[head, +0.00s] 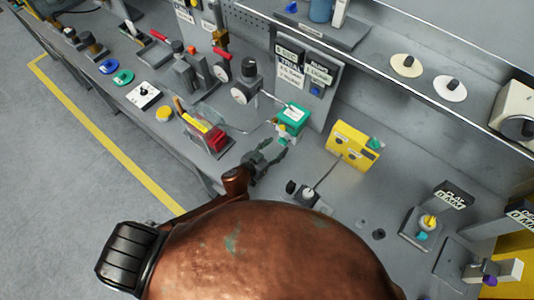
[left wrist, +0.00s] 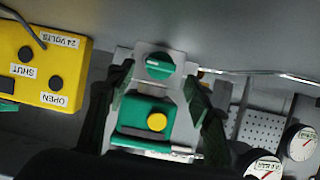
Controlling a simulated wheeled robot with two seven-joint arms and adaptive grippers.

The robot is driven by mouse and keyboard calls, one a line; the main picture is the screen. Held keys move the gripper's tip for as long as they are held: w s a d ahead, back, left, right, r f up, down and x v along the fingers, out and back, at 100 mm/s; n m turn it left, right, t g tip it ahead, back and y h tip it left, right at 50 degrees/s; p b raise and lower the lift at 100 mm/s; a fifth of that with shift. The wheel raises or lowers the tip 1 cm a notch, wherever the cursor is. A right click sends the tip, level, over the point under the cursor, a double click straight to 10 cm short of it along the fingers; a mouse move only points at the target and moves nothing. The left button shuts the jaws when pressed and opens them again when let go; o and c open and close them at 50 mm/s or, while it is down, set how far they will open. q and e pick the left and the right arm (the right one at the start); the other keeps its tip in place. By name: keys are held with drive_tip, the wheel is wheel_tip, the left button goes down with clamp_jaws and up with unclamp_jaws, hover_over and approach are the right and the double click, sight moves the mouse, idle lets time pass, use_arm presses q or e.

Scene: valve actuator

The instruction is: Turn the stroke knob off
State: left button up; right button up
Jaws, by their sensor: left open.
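A green valve actuator (head: 293,118) with a white label on top stands near the middle of the bench in the head view. In the left wrist view its green body (left wrist: 130,116) carries a yellow round part (left wrist: 157,122). A round green knob (left wrist: 159,66) with a pale pointer line sits on a light grey plate above that body. I cannot read a stroke label on it. My left gripper (head: 270,154) is open just in front of the actuator. In the left wrist view its fingers stand on either side of the knob, apparently without touching. My right gripper is not in view.
A yellow box (head: 353,146) with buttons stands right of the actuator; in the left wrist view it bears OPEN and SHUT labels. A red-and-yellow device (head: 208,133) stands to the left. Gauges (left wrist: 300,142) and a thin pipe are close by. A grey board (head: 306,85) rises behind.

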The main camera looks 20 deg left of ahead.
use_arm(q)
drive_tip(key=v, duration=0.9)
drive_tip(key=shift+s, duration=0.1)
